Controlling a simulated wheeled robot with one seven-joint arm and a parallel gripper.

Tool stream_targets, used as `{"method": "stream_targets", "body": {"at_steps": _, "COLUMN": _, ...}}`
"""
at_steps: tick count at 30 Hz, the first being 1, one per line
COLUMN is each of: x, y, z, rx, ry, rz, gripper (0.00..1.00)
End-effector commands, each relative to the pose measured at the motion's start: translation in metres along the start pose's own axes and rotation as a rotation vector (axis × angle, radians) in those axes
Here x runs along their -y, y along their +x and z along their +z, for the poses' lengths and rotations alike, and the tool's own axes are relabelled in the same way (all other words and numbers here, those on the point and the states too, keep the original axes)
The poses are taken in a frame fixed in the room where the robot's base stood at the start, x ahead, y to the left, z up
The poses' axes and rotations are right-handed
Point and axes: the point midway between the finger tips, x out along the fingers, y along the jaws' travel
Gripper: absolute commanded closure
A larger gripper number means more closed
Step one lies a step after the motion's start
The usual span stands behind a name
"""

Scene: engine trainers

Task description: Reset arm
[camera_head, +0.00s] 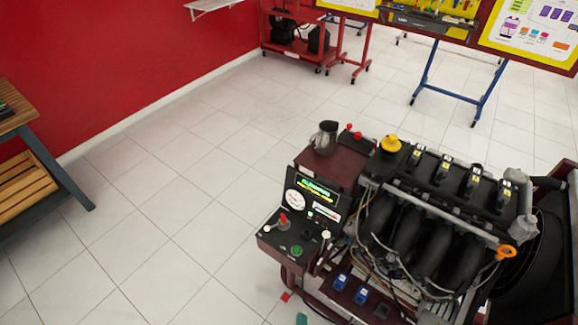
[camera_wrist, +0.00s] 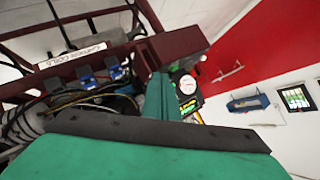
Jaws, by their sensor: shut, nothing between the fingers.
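My gripper (camera_wrist: 160,98) shows in the wrist view as teal fingers, shut and empty, pointing away from the wrist camera. They are in front of the engine trainer, beside its white round gauge (camera_wrist: 187,84); I cannot tell the gap between them. In the head view only a small teal piece (camera_head: 301,319) shows at the bottom edge, and most of the arm is out of sight. The engine trainer (camera_head: 430,215) stands at the lower right of the head view, with a lit control panel (camera_head: 312,200) on its left side.
A grey jug (camera_head: 324,138) stands on the trainer's dark red top. A workbench (camera_head: 18,110) is at the left, by the red wall (camera_head: 120,60). A red cart (camera_head: 290,40) and yellow display boards (camera_head: 450,15) are at the back. The tiled floor between is clear.

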Motion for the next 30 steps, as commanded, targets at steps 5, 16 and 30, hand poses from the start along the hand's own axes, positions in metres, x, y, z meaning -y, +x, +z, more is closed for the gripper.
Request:
{"method": "stream_targets", "body": {"at_steps": 5, "x": 0.01, "y": -0.059, "z": 0.001, "rx": -0.076, "ry": -0.243, "rz": -0.035, "gripper": 1.0}}
{"method": "stream_targets", "body": {"at_steps": 16, "x": 0.053, "y": -0.157, "z": -0.017, "rx": -0.232, "ry": -0.651, "rz": -0.105, "gripper": 1.0}}
{"method": "stream_targets", "body": {"at_steps": 30, "x": 0.062, "y": -0.171, "z": -0.021, "rx": -0.262, "ry": -0.715, "rz": -0.117, "gripper": 1.0}}
